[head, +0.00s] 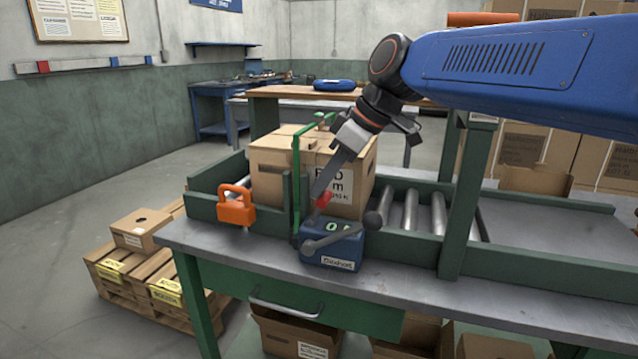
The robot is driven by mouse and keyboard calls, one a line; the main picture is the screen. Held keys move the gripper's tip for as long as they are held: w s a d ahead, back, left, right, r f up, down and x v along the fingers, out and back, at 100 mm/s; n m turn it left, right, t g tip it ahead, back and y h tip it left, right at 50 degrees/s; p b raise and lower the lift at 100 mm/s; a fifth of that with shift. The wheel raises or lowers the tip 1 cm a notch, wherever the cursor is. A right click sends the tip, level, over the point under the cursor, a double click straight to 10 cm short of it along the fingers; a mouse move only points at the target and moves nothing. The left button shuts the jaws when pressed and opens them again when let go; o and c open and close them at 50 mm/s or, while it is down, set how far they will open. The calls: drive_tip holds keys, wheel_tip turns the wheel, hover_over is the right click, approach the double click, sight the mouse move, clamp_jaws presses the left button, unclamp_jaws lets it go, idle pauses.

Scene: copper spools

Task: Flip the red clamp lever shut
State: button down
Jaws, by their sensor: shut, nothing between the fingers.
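A small red piece (323,198), which looks like the red clamp lever's grip, shows just above a blue box (333,246) on the bench's front edge. Its pivot and the rest of it are hidden, so I cannot tell its angle. My gripper (318,190) reaches down from the upper right, its fingers shut and empty. The fingertips are beside the red piece; I cannot tell if they touch it.
A cardboard box (275,165) stands on the roller conveyor (425,212) behind the red piece. A green upright frame (296,185) stands close to the left of my fingers. An orange block with a handle (236,212) hangs on the left rail. The bench top at right (540,305) is clear.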

drive_tip(key=shift+s+d+f, duration=0.2)
drive_tip(key=shift+d+f, duration=0.2)
drive_tip(key=shift+d, duration=0.05)
drive_tip(key=v, duration=1.7)
drive_tip(key=shift+w+a+r, duration=0.15)
drive_tip(key=shift+a+r, duration=0.1)
drive_tip(key=shift+r, duration=0.25)
